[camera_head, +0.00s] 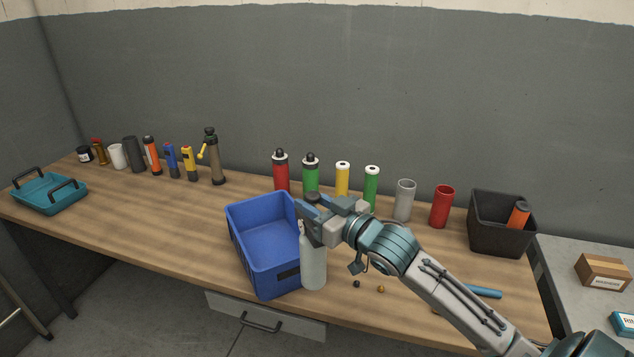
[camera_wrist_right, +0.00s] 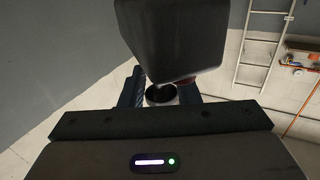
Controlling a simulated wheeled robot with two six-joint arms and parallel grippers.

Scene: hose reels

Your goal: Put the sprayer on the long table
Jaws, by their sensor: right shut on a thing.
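A pale grey bottle with a dark top, which looks like the sprayer (camera_head: 314,265), is upright in my right gripper (camera_head: 312,224). The gripper is shut on its upper part, and the fingers hide some of it. The bottle is over the front part of the long wooden table (camera_head: 150,220), just right of the blue crate. I cannot tell whether its base touches the tabletop. In the right wrist view a dark round top (camera_wrist_right: 161,94) shows between the fingers. My left gripper is not in view.
The blue crate (camera_head: 240,212) stands close beside the bottle. Several canisters and cups line the back, and a black bin (camera_head: 484,232) stands at the right. Small balls and a blue rod (camera_head: 484,292) lie near the front. The table's left middle is clear.

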